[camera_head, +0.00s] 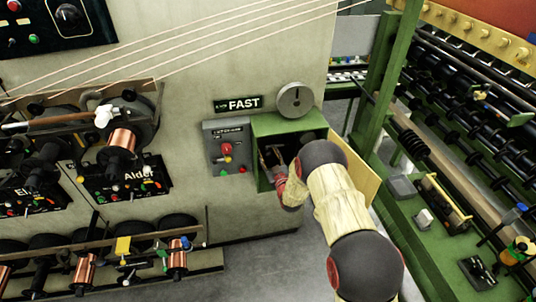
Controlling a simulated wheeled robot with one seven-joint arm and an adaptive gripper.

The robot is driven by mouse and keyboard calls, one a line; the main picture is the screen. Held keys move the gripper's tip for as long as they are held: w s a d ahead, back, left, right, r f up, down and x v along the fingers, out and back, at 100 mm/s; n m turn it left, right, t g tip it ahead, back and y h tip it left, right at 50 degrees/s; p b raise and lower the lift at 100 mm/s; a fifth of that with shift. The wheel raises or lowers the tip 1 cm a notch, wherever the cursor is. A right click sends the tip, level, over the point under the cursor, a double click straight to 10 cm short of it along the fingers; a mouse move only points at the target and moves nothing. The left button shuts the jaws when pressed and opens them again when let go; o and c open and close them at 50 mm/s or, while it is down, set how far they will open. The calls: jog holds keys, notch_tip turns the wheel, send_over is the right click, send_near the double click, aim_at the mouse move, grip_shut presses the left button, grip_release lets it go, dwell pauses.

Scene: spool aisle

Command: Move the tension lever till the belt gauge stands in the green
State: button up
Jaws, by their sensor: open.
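A green box (260,127) with an open front stands against the pale machine wall. A round grey dial (295,99), perhaps the belt gauge, sits on top of it; its needle and any green band are too small to read. My arm reaches in from the lower right. My gripper (275,158) is open at the dark opening of the box, its fingers pointing inside. The tension lever cannot be made out for sure; the dark opening and my wrist hide much of the inside. I cannot tell whether my fingers touch anything.
A grey control box (226,148) with red and yellow buttons is just left of the green box, under a FAST sign (238,103). A tan door panel (358,172) stands right of my arm. Copper spools (121,140) are at left, a green roller machine (440,240) at right.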

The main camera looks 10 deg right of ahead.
jog(key=c, duration=0.3)
jog(key=c, duration=0.8)
grip_shut()
